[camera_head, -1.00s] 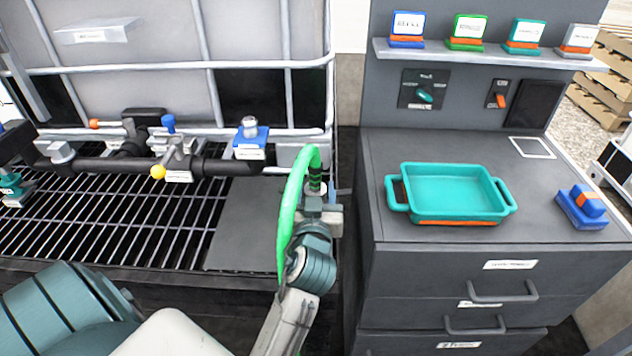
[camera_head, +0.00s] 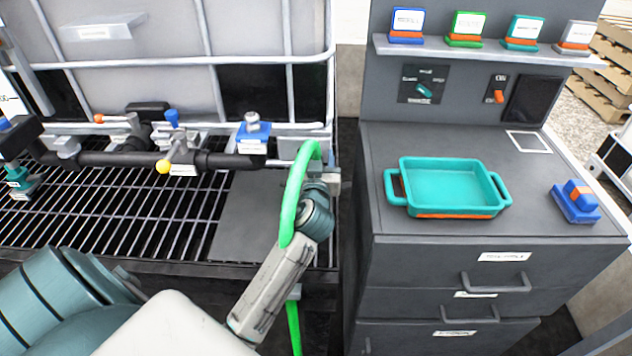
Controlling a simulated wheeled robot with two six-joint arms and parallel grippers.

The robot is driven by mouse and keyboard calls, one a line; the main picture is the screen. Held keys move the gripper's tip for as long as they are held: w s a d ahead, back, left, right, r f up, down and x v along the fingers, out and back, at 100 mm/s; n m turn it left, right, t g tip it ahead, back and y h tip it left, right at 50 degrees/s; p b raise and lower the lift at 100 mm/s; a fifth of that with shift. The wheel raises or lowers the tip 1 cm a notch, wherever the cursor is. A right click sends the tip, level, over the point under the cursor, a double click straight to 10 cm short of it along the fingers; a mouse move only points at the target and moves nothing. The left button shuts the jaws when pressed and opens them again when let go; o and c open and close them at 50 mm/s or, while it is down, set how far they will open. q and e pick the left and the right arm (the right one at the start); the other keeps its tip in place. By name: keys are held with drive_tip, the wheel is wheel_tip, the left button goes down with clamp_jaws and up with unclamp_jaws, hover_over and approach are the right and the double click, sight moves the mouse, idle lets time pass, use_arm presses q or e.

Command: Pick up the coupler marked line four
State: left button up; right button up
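The marking "line four" is not legible on anything, so I cannot tell which coupler bears it. A green hose (camera_head: 296,192) arches at the right end of the pipe manifold (camera_head: 110,160) and hangs down behind my arm. My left gripper (camera_head: 318,178) is at the hose's upper end, beyond my wrist. Its fingers are mostly hidden, so I cannot see whether they are open or shut. A blue block with a grey knob (camera_head: 252,135) sits on the manifold's right part. A teal fitting (camera_head: 20,182) is at the far left. My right gripper is not in view.
A teal tray (camera_head: 452,186) sits on the grey cabinet top, with a blue and orange piece (camera_head: 576,202) to its right. Several coloured labelled blocks stand on the shelf (camera_head: 480,50). Dark grating (camera_head: 110,215) lies below.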

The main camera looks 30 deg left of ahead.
use_arm(q)
clamp_jaws()
